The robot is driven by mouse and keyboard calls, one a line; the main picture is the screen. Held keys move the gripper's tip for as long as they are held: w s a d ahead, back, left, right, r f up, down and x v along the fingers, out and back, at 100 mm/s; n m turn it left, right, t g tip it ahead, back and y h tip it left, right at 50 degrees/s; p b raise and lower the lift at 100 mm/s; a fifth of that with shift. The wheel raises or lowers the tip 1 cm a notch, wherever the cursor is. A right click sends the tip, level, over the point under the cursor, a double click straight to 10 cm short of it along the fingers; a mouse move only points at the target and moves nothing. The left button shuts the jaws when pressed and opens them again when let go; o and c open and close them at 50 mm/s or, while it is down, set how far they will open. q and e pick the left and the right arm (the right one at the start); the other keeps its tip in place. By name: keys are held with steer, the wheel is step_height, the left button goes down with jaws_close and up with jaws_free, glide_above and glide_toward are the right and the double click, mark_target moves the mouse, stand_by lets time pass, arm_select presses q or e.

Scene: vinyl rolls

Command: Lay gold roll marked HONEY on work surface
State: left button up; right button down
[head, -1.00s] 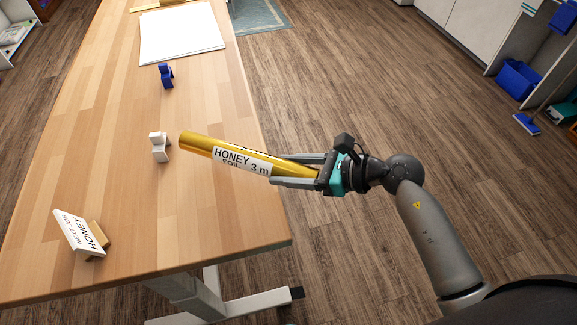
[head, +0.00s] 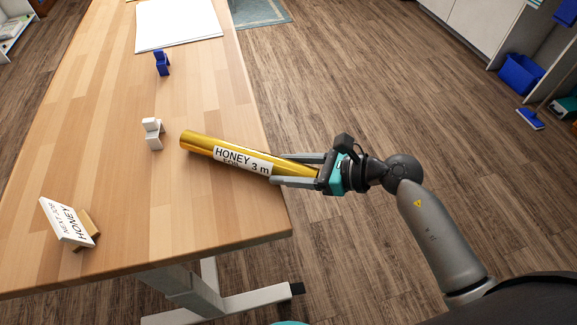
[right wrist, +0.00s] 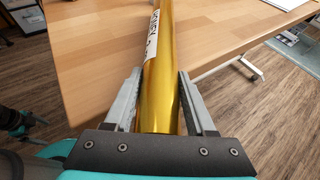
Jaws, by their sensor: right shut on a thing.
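The gold roll (head: 198,144) carries a white label reading HONEY 3 m. My right gripper (head: 273,168) is shut on its near end, at the table's right edge. The roll points left over the wooden work surface (head: 130,200); whether it touches the wood I cannot tell. In the right wrist view the gold roll (right wrist: 160,95) runs between the two fingers of my right gripper (right wrist: 160,90), with the work surface (right wrist: 95,50) beyond.
A white clip-like block (head: 152,134) stands just left of the roll's far end, and a blue one (head: 161,63) farther back. A HONEY sign (head: 66,222) stands at the near left. A white sheet (head: 178,22) lies at the back. Bare wood surrounds the roll's left side.

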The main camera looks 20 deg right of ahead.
steer(key=shift+f+b, duration=0.3)
steer(key=shift+c, duration=0.7)
jaws_free()
steer(key=v, duration=1.5)
steer(key=shift+p, duration=0.45)
steer(key=shift+d+f, duration=0.1)
steer(key=shift+d, duration=0.05)
